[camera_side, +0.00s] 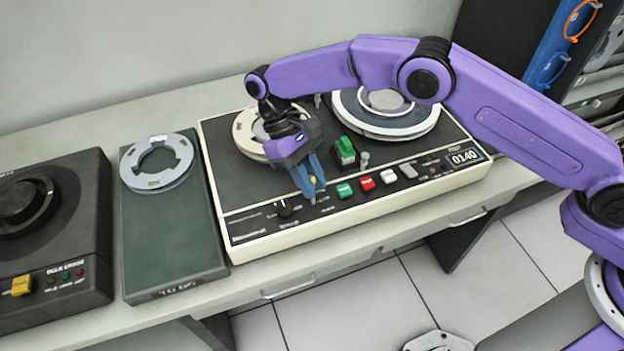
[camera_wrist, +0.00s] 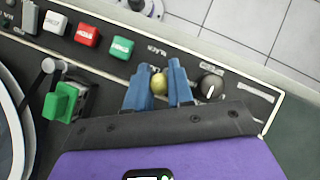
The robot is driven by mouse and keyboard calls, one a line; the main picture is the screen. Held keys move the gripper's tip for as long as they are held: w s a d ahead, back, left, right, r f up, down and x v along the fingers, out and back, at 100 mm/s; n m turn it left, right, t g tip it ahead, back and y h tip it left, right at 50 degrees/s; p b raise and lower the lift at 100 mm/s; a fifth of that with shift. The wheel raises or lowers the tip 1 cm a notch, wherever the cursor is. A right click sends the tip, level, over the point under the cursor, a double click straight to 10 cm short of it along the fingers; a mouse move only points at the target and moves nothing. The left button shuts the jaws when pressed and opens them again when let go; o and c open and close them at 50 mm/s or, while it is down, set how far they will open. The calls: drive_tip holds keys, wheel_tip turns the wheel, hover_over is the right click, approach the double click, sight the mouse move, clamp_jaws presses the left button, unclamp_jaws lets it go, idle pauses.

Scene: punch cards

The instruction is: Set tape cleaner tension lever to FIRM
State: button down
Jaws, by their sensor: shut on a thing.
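The tape cleaner (camera_side: 243,243) is a cream-edged machine with a dark top, standing on the bench. My gripper (camera_side: 313,190) reaches down to its front panel, left of the green button. In the wrist view my gripper (camera_wrist: 159,68) has its two blue fingers shut on a small yellowish ball knob (camera_wrist: 159,84), which looks like the tension lever's end. The knob also shows between the fingers in the side view (camera_side: 313,180). The lever's stem and most of its markings are hidden or too small to read, so its setting cannot be told.
A black dial (camera_wrist: 211,86) with a white pointer sits close beside the fingers. Green (camera_side: 344,190), red (camera_side: 367,183) and white (camera_side: 388,176) buttons line the panel. A green block-like part (camera_side: 344,150) and two reels are behind. A box with a grey reel (camera_side: 157,165) stands left.

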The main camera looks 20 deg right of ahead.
drive_tip(key=shift+w, duration=0.15)
idle(0.5)
drive_tip(key=c, duration=1)
unclamp_jaws()
drive_tip(key=shift+c, duration=0.2)
wheel_tip(320, 180, up, 3)
drive_tip(key=shift+r, duration=0.2)
drive_tip(key=s+d+r, duration=0.9)
drive_tip(key=s, duration=0.1)
drive_tip(key=shift+s+d+r, duration=0.2)
drive_tip(key=shift+r, duration=0.05)
